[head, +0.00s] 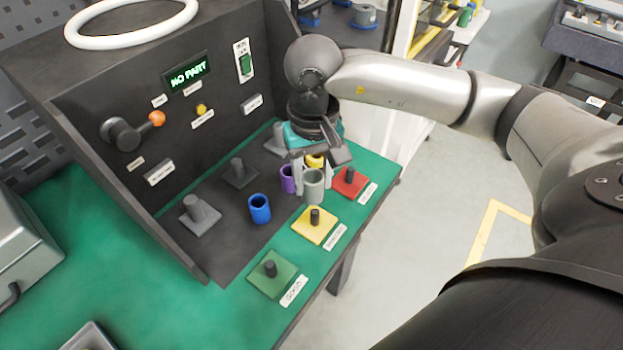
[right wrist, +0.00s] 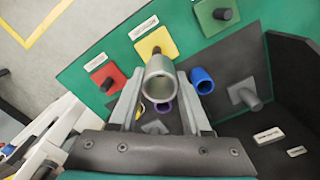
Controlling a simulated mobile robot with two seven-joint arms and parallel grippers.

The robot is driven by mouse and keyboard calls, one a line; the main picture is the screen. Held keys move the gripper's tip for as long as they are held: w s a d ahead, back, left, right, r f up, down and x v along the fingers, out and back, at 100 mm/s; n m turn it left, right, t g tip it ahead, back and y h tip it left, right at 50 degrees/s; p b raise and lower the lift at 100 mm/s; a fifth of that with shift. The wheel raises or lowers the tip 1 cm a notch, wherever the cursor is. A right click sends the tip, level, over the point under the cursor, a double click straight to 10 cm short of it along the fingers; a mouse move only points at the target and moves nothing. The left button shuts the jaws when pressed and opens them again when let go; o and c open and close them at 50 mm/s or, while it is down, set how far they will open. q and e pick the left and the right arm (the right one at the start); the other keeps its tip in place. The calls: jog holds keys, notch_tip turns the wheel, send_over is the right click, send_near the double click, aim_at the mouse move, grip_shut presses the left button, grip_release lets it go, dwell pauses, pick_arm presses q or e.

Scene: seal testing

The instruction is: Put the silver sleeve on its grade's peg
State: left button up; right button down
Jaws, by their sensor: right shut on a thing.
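My right gripper (head: 313,180) is shut on the silver sleeve (head: 313,187) and holds it upright over the bench, between the red and yellow plates. In the right wrist view the sleeve (right wrist: 159,88) sits between the two fingers, its open end facing the camera. A red plate (head: 341,189), a yellow plate (head: 306,229) and a green plate (head: 258,283) each carry a dark peg and stand in a row along the bench edge. Their labels are too small to read. My left gripper is not in view.
A blue sleeve (head: 259,209) stands on the dark mat. A purple sleeve (head: 286,180) and a yellow one (head: 314,160) are partly hidden behind my gripper. Several grey pegs, one at the front (head: 199,213), stand near the panel, whose display (head: 188,75) reads "NO PART".

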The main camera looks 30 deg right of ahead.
aim_at(315, 211)
jog(key=shift+d+f+b, duration=0.35)
jog(key=shift+d+f, duration=0.05)
jog(key=shift+f, duration=0.7)
notch_tip(315, 211, down, 2)
jog(key=shift+f+b, duration=0.1)
jog(key=shift+b, duration=0.6)
jog(key=shift+a+f, duration=0.1)
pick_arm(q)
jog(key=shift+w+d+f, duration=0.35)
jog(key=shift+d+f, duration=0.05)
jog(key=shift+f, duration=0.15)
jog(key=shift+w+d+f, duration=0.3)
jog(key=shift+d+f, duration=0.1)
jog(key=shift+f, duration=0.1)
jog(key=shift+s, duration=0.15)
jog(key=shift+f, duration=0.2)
pick_arm(e)
jog(key=shift+f, duration=0.2)
pick_arm(q)
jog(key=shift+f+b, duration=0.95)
jog(key=shift+b, duration=0.25)
pick_arm(e)
jog(key=shift+f, duration=0.85)
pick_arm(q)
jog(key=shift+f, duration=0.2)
pick_arm(e)
jog(key=shift+f, duration=0.15)
